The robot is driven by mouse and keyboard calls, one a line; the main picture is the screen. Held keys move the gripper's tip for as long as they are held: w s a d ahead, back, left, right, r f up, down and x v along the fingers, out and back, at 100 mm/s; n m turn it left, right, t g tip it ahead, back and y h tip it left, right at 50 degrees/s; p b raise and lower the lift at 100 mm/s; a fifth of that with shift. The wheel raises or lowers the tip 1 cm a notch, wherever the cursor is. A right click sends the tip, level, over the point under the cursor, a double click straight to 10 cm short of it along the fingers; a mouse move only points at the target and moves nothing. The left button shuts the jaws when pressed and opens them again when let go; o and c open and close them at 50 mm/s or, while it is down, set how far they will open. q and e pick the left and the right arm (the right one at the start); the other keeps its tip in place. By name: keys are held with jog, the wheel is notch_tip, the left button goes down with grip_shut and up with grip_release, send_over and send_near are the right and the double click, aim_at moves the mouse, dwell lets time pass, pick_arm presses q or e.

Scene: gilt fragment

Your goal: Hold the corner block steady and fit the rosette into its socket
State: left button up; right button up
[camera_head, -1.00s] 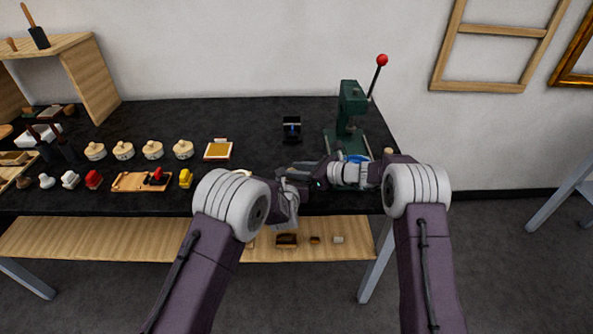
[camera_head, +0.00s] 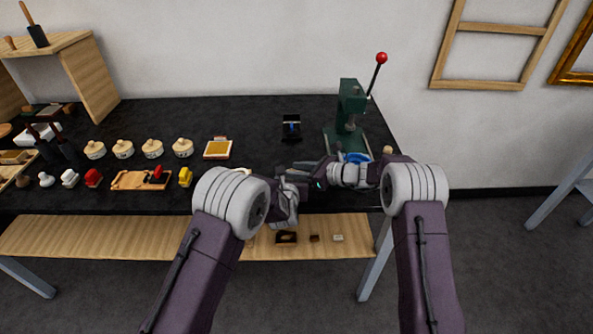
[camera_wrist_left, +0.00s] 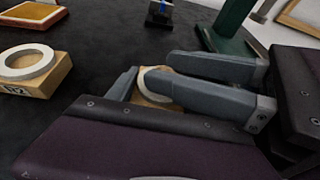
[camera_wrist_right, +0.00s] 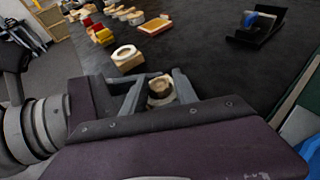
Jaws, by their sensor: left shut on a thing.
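The corner block (camera_wrist_left: 142,98) is a small pale wooden block at the grippers' meeting point. In the left wrist view my left gripper (camera_wrist_left: 125,85) is shut on it, partly hidden by the other fingers. A round cream piece with a darker middle shows on top of the block in the right wrist view (camera_wrist_right: 160,88). I cannot tell whether it is the rosette or the socket rim. My right gripper (camera_head: 303,168) comes in from the right, its fingertips around the round piece. I cannot see whether they are closed on it. In the head view the block is hidden.
A second wooden block with a white ring (camera_wrist_left: 32,72) stands close by on the dark table (camera_head: 255,115). A green press (camera_head: 350,112) with a red-knobbed lever stands at the right. A black stand (camera_head: 291,128) is behind the grippers. Several small items fill the left side.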

jog(key=shift+s+a+f, duration=0.15)
jog(key=shift+s, duration=0.05)
pick_arm(q)
jog(key=shift+w, duration=0.1)
pick_arm(e)
jog(key=v, duration=1.2)
jog(key=shift+w+r, duration=0.2)
pick_arm(q)
jog(key=o, duration=1.5)
jog(key=shift+c, duration=0.2)
jog(key=v, duration=1.2)
